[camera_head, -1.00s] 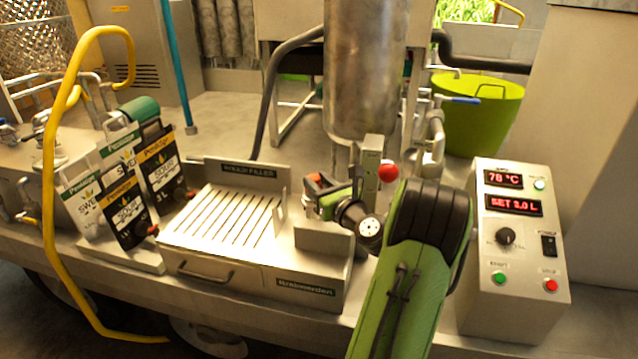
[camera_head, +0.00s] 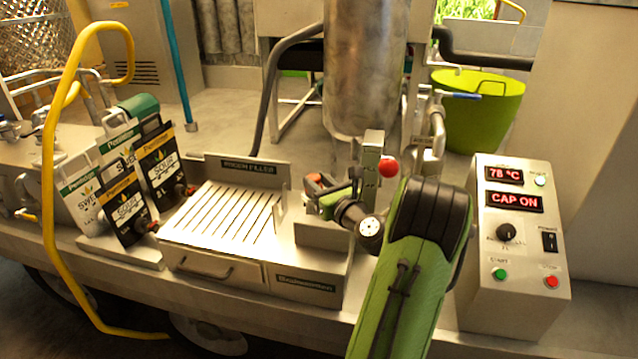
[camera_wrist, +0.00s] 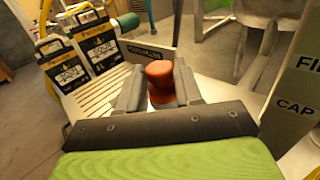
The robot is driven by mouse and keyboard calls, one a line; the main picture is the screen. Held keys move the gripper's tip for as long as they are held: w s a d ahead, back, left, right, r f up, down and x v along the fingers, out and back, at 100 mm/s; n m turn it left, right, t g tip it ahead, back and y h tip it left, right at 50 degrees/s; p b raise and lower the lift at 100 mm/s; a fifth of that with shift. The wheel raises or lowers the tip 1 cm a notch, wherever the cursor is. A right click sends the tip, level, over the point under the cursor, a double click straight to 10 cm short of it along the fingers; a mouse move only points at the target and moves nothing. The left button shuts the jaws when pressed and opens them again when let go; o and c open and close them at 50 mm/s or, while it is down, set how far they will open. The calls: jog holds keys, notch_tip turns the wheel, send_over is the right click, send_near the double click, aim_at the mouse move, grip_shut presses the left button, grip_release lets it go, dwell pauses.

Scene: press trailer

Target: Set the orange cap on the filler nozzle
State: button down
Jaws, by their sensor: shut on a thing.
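The orange cap (camera_wrist: 160,84) is between the two dark fingers of my gripper (camera_wrist: 158,92) in the wrist view, and the fingers are shut on it. In the head view my gripper (camera_head: 318,192) is beside the grey filler block with the red ball, and a bit of orange shows at its fingers. The filler nozzle itself cannot be made out behind my gripper, so I cannot tell from the contact how the cap sits. The control box display (camera_head: 515,201) reads "CAP ON".
The slatted filler tray (camera_head: 222,215) is left of my gripper and empty. Several pouches (camera_head: 128,208) stand in a rack further left. The steel tank (camera_head: 365,70) hangs above, and a red ball knob (camera_head: 389,167) is close to my arm. The control box (camera_head: 512,290) stands right.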

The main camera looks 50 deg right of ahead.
jog(key=c, duration=1)
grip_release()
jog(key=shift+c, duration=0.2)
jog(key=shift+b+v, duration=0.4)
jog(key=shift+v, duration=0.7)
jog(key=b+v, duration=0.2)
jog(key=v, duration=0.7)
jog(key=shift+w, duration=0.1)
